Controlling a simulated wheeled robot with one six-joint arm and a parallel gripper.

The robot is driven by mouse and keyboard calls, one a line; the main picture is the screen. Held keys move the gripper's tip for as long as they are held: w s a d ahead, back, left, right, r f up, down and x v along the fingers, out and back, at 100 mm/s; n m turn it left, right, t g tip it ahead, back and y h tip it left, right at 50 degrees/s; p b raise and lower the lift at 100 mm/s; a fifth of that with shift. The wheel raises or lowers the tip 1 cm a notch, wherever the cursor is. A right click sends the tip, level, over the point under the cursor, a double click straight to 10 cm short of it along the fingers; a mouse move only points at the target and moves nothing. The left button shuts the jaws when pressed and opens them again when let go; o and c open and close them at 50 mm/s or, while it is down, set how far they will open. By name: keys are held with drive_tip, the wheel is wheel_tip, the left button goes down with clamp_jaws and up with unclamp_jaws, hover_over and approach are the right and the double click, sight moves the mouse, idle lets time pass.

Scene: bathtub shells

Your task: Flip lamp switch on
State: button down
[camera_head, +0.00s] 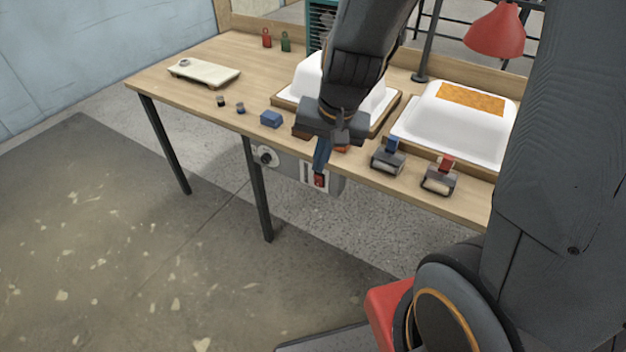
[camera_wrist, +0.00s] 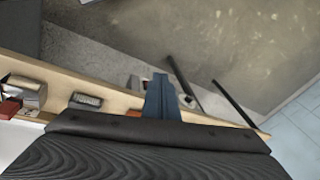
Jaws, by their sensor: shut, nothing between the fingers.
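The red lamp (camera_head: 497,32) hangs from a dark stand at the back right of the bench. A grey box under the bench's front edge carries a white switch plate (camera_head: 306,172) with a red switch (camera_head: 320,181). My gripper (camera_head: 320,170) points down past the bench edge, its shut, empty fingers right at the red switch in the head view. I cannot tell whether they touch it. The fingers cover part of the plate.
The wooden bench (camera_head: 190,70) holds two white tub shells; the right one (camera_head: 445,135) has an orange patch. Two rollers (camera_head: 388,160) and a blue block (camera_head: 271,119) lie near its front edge. A round knob (camera_head: 265,156) sits left of the switch. Floor in front is clear.

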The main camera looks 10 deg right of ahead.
drive_tip(key=w+a+f+m+t, duration=0.1)
drive_tip(key=w+a+f+m, duration=0.15)
drive_tip(key=w+m, duration=0.25)
drive_tip(key=w+a+f+m+t, duration=0.1)
drive_tip(key=w+a+f+m, duration=0.15)
drive_tip(key=w+m, duration=0.25)
wheel_tip(320, 180, down, 9)
drive_tip(key=d+m+g+h, duration=0.1)
drive_tip(key=m+h, duration=0.3)
drive_tip(key=m, duration=0.8)
drive_tip(key=shift+d+r+h+b, duration=0.15)
drive_tip(key=shift+d+h+b, duration=0.1)
drive_tip(key=shift+h+b, duration=0.2)
drive_tip(key=shift+s, duration=0.1)
drive_tip(key=p, duration=0.1)
approach(318, 182)
wheel_tip(318, 182, down, 5)
drive_tip(key=shift+w+d, duration=0.45)
drive_tip(key=shift+w, duration=0.2)
